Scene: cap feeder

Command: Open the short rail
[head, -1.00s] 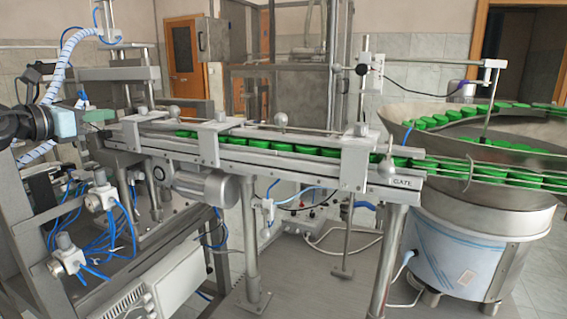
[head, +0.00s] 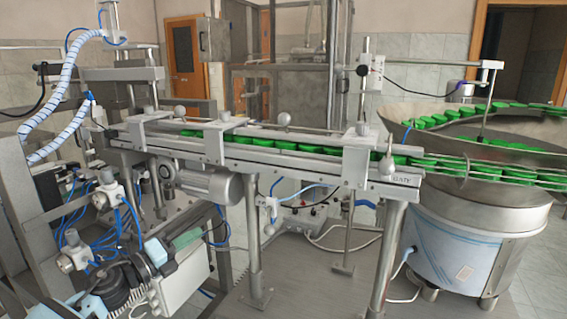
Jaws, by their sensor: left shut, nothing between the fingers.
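The cap conveyor (head: 262,158) runs across the middle, with metal guide rails along the row of green caps (head: 258,142). Grey brackets (head: 222,138) straddle it, and round knobs (head: 283,119) stand along its top. I cannot tell for certain which rail section is the short one, nor whether it is open. My right gripper is not in view.
A large steel bowl feeder (head: 475,235) with green caps stands at the right. A grey motor (head: 208,184) hangs under the conveyor. Blue air hoses and valves (head: 108,190) crowd the left frame. A white box (head: 180,275) is by my left gripper. Conveyor legs (head: 390,250) stand in front.

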